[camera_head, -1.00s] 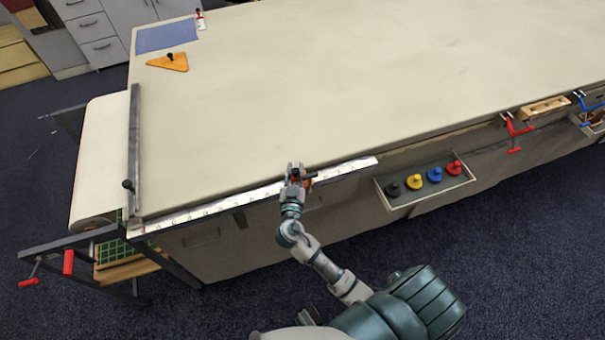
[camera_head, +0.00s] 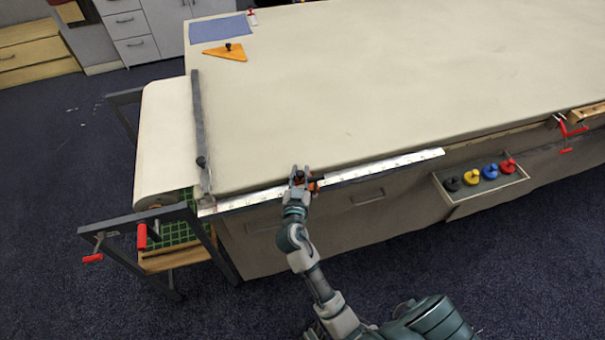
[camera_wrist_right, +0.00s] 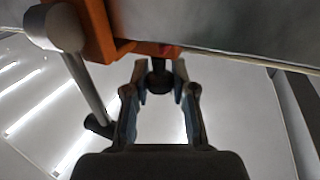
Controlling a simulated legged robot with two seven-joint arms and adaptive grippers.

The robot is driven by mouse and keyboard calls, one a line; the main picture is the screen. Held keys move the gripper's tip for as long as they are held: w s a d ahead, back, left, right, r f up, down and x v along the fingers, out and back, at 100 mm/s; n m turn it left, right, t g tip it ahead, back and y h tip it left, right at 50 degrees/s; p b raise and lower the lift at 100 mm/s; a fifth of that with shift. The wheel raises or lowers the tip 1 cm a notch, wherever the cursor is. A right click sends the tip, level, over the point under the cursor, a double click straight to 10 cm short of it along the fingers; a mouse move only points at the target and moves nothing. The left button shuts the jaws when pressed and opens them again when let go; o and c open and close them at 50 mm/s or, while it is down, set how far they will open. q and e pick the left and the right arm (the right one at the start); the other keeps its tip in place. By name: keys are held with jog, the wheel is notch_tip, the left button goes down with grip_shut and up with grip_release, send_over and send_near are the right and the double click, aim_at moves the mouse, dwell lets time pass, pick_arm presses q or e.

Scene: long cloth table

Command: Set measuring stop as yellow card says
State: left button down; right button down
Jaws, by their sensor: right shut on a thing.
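The measuring stop (camera_head: 316,183) is a small orange block on the white ruled rail (camera_head: 385,168) along the table's front edge. My right gripper (camera_head: 301,175) is at the stop and mostly covers it in the head view. In the right wrist view, the fingers (camera_wrist_right: 160,88) are closed around a dark knob (camera_wrist_right: 158,78) below the orange body (camera_wrist_right: 97,35). A grey lever with a round end (camera_wrist_right: 62,27) hangs beside it. The rail's marks are too small to read. I cannot make out a yellow card. My left gripper is out of view.
A dark bar (camera_head: 198,120) crosses the table's left end. An orange triangle (camera_head: 226,53) and a blue sheet (camera_head: 235,28) lie at the far left. A tray (camera_head: 457,197) of coloured knobbed weights hangs right of the rail. The table's middle is clear.

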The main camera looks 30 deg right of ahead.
jog(key=shift+w+a+r, duration=0.1)
jog(key=shift+w+a, duration=0.1)
jog(key=shift+a, duration=0.5)
jog(key=shift+d, duration=0.15)
jog(key=c, duration=1.2)
grip_release()
jog(key=shift+s+d, duration=0.1)
jog(key=shift+d, duration=0.2)
jog(key=shift+c, duration=0.2)
jog(key=shift+d+f, duration=0.2)
jog(key=shift+d, duration=0.2)
jog(key=shift+a, duration=0.15)
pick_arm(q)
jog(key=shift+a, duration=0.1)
pick_arm(e)
jog(key=v, duration=1.1)
jog(key=shift+s, duration=0.35)
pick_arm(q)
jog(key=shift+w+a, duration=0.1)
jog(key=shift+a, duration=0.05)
pick_arm(e)
jog(key=shift+a, duration=0.3)
